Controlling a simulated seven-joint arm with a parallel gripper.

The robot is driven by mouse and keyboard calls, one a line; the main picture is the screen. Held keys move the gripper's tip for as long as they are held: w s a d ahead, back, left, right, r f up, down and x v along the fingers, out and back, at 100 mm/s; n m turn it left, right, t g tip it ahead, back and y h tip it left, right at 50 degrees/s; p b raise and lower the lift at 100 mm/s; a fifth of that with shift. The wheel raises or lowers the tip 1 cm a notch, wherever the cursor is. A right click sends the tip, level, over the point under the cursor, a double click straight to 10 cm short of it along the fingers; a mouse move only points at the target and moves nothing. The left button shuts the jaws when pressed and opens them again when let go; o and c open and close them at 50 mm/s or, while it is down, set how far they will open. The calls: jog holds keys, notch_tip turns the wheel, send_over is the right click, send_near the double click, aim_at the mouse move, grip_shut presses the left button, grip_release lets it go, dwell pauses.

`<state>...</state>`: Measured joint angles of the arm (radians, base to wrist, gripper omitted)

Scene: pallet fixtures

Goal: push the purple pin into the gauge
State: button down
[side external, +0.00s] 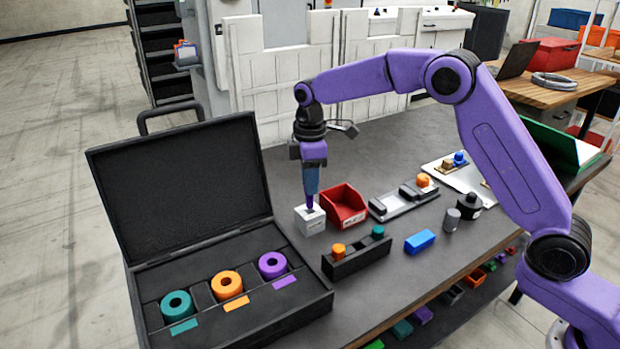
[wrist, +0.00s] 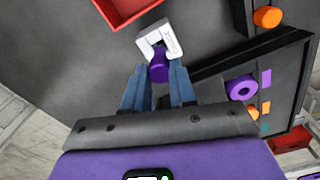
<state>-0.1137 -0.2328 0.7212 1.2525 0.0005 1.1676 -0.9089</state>
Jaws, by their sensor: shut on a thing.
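My gripper (side external: 311,192) points straight down and is shut on the purple pin (side external: 309,203). In the wrist view the pin (wrist: 158,68) sits between the two blue fingers of my gripper (wrist: 159,77). The gauge, a small white block (side external: 310,222), stands on the dark table directly under the pin. In the wrist view the gauge (wrist: 167,34) shows as a white frame around a dark opening, with the pin's end at its near edge. The pin's lower end is at the gauge's top; I cannot tell whether it is inside the opening.
A red bin (side external: 345,208) stands close right of the gauge. A black holder (side external: 357,264) with orange and teal pins is in front. An open black case (side external: 205,249) with teal, orange and purple rings lies left. A blue block (side external: 419,241) is farther right.

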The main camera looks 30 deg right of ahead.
jog(key=shift+f, duration=1.15)
dwell(0.4)
jog(key=shift+c, duration=2.3)
grip_release()
jog(key=shift+r, duration=4.55)
grip_shut()
